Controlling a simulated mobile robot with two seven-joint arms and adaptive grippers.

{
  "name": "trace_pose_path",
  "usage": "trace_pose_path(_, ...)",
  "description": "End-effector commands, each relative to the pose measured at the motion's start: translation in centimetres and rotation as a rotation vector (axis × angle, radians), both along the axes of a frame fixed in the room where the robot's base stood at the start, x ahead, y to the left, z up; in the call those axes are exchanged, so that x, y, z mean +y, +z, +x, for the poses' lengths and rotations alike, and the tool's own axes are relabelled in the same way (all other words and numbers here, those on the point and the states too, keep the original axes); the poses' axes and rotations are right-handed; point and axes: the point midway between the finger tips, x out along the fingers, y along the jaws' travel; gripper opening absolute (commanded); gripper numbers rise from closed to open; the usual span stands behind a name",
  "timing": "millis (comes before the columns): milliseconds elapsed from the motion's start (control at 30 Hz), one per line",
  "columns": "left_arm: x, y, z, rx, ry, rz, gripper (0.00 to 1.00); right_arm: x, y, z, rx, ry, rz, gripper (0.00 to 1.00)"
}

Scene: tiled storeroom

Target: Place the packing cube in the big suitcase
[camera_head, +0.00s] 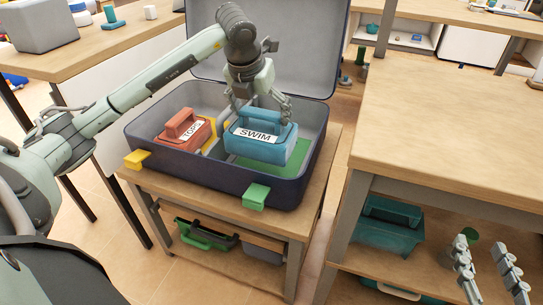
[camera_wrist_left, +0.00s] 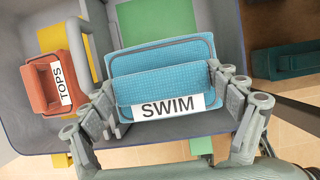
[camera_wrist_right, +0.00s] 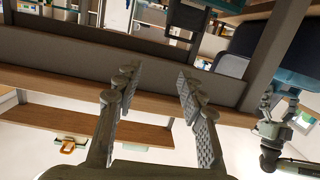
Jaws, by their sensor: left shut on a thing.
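A blue packing cube labelled SWIM (camera_head: 258,148) is inside the walls of the open dark suitcase (camera_head: 205,180), on the right side over a green patch (camera_head: 300,158). I cannot tell whether its base touches the suitcase floor. My left gripper (camera_head: 262,105) is shut on this cube from above; in the left wrist view its fingers flank the blue cube (camera_wrist_left: 165,78). A red cube labelled TOPS (camera_head: 186,134) sits in the left side by a yellow patch (camera_head: 219,132). My right gripper (camera_head: 488,272) is open and empty; its spread fingers show in the right wrist view (camera_wrist_right: 156,78).
The suitcase stands on a low wooden stand (camera_head: 185,190), its grey lid (camera_head: 305,50) raised behind. A wooden table (camera_head: 450,125) is at right, with a teal bin (camera_head: 385,235) on its lower shelf. A green-handled case (camera_head: 205,235) lies on the stand's lower shelf.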

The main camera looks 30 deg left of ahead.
Motion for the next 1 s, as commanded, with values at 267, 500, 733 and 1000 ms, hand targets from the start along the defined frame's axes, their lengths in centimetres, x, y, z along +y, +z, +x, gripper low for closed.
trace_pose_path(267, 0.0, -4.8, 0.0, 0.003, 0.000, -0.002, 0.34, 1.4, 2.8, 0.0, -0.128, 0.027, 0.061, 0.40)
trace_pose_path(500, -0.1, -7.1, -0.1, 0.004, -0.002, -0.002, 0.34, 2.0, 4.0, -0.1, -0.185, 0.039, 0.088, 0.40)
trace_pose_path(733, 0.0, -8.9, 0.0, 0.001, -0.001, -0.001, 0.35, 2.4, 5.3, -0.3, -0.238, 0.047, 0.114, 0.40)
trace_pose_path(1000, 0.0, -8.9, -0.1, 0.003, -0.002, -0.001, 1.00, 2.4, 5.3, -0.3, -0.236, 0.047, 0.113, 0.40)
